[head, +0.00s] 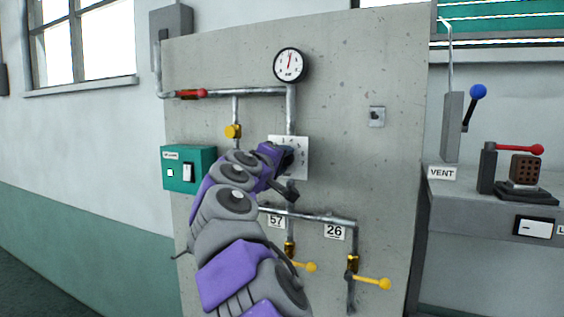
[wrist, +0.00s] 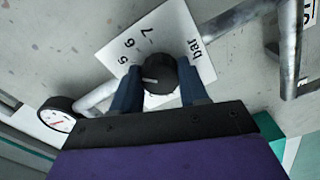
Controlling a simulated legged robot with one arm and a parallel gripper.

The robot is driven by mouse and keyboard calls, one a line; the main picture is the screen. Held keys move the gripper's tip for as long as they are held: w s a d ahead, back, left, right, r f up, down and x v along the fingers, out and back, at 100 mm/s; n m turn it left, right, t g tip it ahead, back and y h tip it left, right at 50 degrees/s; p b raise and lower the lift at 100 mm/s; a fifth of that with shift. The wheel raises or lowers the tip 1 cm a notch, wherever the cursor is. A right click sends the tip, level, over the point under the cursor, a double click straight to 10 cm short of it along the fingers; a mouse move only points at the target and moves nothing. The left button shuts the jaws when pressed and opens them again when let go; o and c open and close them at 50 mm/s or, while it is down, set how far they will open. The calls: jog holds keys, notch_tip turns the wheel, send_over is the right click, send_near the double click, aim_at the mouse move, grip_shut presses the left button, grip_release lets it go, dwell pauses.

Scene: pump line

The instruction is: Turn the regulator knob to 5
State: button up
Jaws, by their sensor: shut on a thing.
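The regulator knob (wrist: 160,76) is black and round with a short white mark, and sits on a white dial plate (wrist: 178,24). The figures 5, 6 and 7 and the word "bar" show on the plate; other figures are hidden behind my fingers. The white mark points to the picture's left, a little below the 5, toward my left finger. My gripper (wrist: 160,68) is shut on the knob, with one dark blue finger on each side. In the head view the dial plate (head: 300,168) is partly covered by my gripper (head: 287,160), and the knob is mostly hidden.
A round gauge (head: 290,65) with a red needle pointing nearly straight up sits above the plate. A bench with levers (head: 480,190) stands right.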

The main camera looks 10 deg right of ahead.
jog(key=o, duration=0.6)
jog(key=shift+w+f, duration=0.1)
jog(key=shift+f, duration=0.25)
jog(key=o, duration=0.5)
jog(key=shift+a+r, duration=0.15)
jog(key=shift+c, duration=0.2)
jog(key=shift+r, duration=0.1)
jog(key=v, duration=1.7)
jog(key=shift+a, duration=0.2)
jog(key=shift+d, duration=0.1)
